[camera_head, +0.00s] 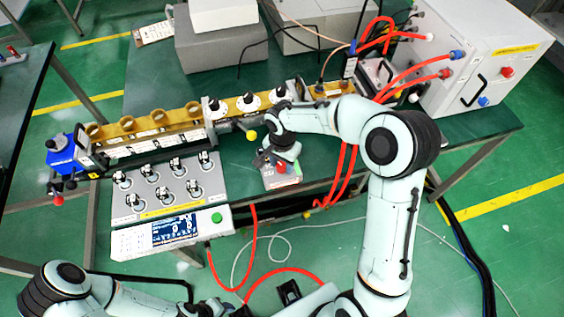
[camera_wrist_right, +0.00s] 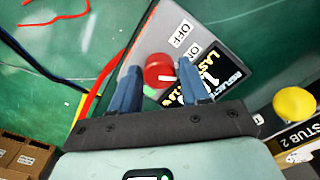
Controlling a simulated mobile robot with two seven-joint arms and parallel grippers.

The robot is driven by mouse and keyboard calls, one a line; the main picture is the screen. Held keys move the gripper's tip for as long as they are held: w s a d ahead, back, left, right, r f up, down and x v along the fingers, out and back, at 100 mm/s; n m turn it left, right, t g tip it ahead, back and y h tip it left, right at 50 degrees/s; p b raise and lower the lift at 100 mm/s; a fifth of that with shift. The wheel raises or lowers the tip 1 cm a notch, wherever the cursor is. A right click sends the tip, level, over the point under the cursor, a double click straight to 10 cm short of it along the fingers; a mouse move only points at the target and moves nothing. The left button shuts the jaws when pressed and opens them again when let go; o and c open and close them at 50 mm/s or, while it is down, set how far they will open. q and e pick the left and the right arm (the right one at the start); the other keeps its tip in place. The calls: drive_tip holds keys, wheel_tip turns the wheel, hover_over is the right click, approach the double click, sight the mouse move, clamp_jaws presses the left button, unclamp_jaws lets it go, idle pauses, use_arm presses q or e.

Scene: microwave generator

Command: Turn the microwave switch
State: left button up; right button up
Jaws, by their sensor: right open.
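The microwave switch is a red knob (camera_wrist_right: 159,71) with a white mark, on a grey panel (camera_wrist_right: 213,50) labelled OFF and ON. In the head view the knob (camera_head: 281,168) shows on a small box (camera_head: 284,183) at the table's front edge, partly under my right gripper. My right gripper (camera_wrist_right: 160,88) is open, one blue-grey finger on each side of the knob. I cannot tell whether the fingers touch it. Of my left arm, only links show at the bottom left of the head view; its gripper does not show.
A brass waveguide bench (camera_head: 180,115) with several knobs runs left of my right gripper. A meter box (camera_head: 170,235) with a display stands in front of it. A large white box (camera_head: 480,50) with red cables is at right. A yellow ball-shaped knob (camera_wrist_right: 294,103) is close by.

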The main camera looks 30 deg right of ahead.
drive_tip(key=shift+c, duration=0.4)
drive_tip(key=c, duration=0.7)
drive_tip(key=shift+n, duration=0.3)
drive_tip(key=n, duration=0.2)
drive_tip(key=shift+n, duration=0.3)
drive_tip(key=n, duration=0.2)
drive_tip(key=shift+w+n, duration=0.1)
drive_tip(key=shift+n, duration=0.3)
drive_tip(key=n, duration=0.6)
drive_tip(key=shift+a, duration=0.15)
